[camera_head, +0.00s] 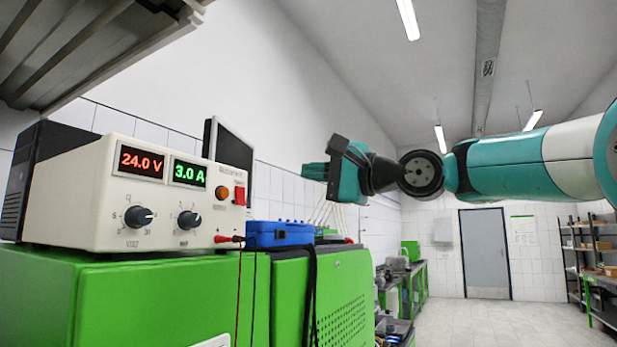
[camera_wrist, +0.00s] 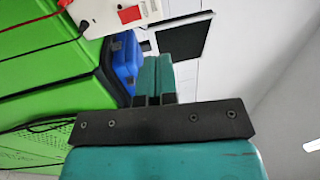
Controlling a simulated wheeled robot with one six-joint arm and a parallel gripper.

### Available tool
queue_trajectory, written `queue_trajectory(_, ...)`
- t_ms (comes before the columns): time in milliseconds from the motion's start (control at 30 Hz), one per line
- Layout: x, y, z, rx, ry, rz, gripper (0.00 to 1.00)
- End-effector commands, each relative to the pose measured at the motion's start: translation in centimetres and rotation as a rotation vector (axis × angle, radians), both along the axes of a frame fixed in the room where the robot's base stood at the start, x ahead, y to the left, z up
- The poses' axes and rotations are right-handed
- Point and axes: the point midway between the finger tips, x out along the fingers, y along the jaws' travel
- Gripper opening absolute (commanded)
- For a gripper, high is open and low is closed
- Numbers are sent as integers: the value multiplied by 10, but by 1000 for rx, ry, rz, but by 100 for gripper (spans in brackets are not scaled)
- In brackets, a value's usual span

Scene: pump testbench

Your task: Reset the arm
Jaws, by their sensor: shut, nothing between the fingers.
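My gripper (camera_head: 314,171) is raised in the air in the head view, its fingers pointing left toward the power supply. In the wrist view its two teal fingers (camera_wrist: 155,77) lie side by side, shut with nothing between them. The arm reaches in from the right at about the height of the power supply. The cream power supply (camera_head: 95,205) stands on a green cabinet (camera_head: 110,300) and reads 24.0 V and 3.0 A. Its red switch also shows at the top of the wrist view (camera_wrist: 129,14). My gripper appears apart from everything around it.
A blue case (camera_head: 280,233) sits on the cabinets right of the power supply, with a dark monitor (camera_head: 232,150) behind. Red and black cables hang down the front. Shelves (camera_head: 590,250) stand at the far right; the floor (camera_head: 480,320) before the grey door (camera_head: 484,255) is clear.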

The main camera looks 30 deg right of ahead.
Motion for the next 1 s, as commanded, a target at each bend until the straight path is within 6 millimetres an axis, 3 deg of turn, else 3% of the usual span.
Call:
queue_trajectory(333,0,0,-1,-1,0,-2,0)
queue_trajectory(467,1,10,-20,-61,22,0,0)
queue_trajectory(567,0,31,-63,-201,63,15,0)
queue_trajectory(733,-26,77,-168,-568,146,134,0)
queue_trajectory(867,-67,104,-246,-852,180,303,0)
queue_trajectory(1000,-127,120,-323,-1131,182,554,0)
